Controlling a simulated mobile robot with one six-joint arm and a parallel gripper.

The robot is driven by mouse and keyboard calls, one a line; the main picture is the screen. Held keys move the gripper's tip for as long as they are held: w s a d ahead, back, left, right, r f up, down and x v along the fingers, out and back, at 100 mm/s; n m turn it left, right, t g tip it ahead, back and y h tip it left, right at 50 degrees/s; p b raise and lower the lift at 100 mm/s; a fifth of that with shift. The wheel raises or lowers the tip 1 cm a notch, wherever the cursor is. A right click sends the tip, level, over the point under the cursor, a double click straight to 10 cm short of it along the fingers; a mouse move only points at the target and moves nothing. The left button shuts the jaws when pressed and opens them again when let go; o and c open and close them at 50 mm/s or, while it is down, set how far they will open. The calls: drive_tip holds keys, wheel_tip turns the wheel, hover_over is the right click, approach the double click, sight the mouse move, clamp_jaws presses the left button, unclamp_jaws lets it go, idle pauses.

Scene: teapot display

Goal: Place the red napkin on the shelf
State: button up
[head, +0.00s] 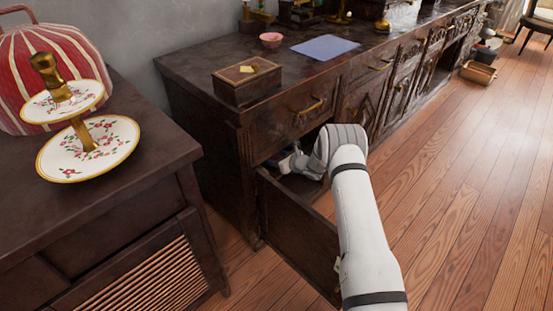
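My arm reaches into an open lower compartment (322,200) of the dark wooden sideboard. My gripper (274,162) is inside this opening, below the drawer. It is small, dark and partly hidden by the cabinet frame and my wrist. I cannot tell whether it is open or shut, or whether it holds anything. I see no red napkin in this view. The inside of the compartment is in shadow, and I cannot make out a shelf clearly.
The compartment's door (298,235) hangs open beside my forearm. On the sideboard top (205,62) are a wooden box (246,84), a pink bowl (271,40) and a blue-purple cloth (325,47). A two-tier floral stand (88,148) is at left.

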drive_tip(key=shift+o, duration=0.5)
drive_tip(key=shift+r, duration=0.1)
drive_tip(key=shift+d+r+p, duration=0.1)
drive_tip(key=shift+r+p, duration=0.1)
drive_tip(key=shift+p, duration=0.15)
drive_tip(key=p+v, duration=0.4)
drive_tip(key=v, duration=0.7)
drive_tip(key=shift+s+d, duration=0.25)
drive_tip(key=shift+s, duration=0.05)
drive_tip(key=shift+r, duration=0.15)
